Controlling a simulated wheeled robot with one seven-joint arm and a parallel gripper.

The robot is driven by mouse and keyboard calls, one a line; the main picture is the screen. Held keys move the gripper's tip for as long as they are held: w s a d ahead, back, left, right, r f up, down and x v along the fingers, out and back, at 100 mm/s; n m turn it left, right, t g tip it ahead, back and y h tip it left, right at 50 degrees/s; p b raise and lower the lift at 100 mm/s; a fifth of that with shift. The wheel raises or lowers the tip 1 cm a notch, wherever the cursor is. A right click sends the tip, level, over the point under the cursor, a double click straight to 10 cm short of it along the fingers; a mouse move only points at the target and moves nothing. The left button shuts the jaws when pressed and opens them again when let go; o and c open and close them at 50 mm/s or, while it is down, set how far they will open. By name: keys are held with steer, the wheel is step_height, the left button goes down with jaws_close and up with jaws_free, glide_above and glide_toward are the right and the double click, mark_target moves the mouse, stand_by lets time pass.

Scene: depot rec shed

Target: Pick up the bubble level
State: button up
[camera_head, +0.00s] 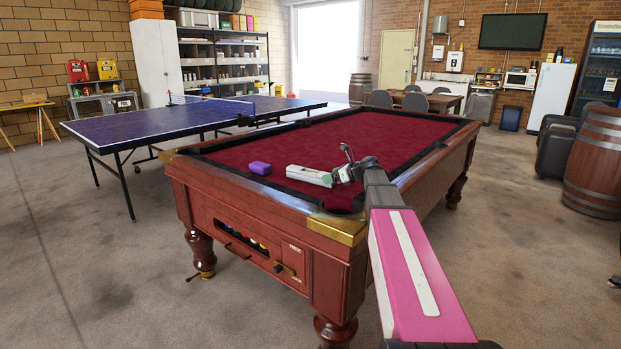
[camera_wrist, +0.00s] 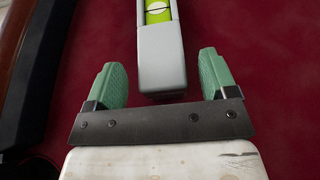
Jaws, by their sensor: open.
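The bubble level (camera_head: 306,175) is a pale grey bar lying on the red cloth of the pool table (camera_head: 365,135), near its front rail. In the wrist view the bubble level (camera_wrist: 160,70) runs from the top edge down to a blunt end, with a bright green vial near the top. My gripper (camera_wrist: 158,62) is open, its green fingers on either side of the level's near end, with gaps on both sides. I cannot tell the height between them. In the head view my gripper (camera_head: 343,172) is at the level's right end, partly hidden.
The dark cushion rail (camera_wrist: 38,70) runs close by on the left in the wrist view. A table-tennis table (camera_head: 180,122) stands behind left. The cloth beyond the level is clear.

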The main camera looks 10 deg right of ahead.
mark_target(311, 176)
steer(key=x, duration=0.3)
steer(key=shift+w+d, duration=0.1)
steer(key=c, duration=1.2)
steer(key=shift+r, duration=0.1)
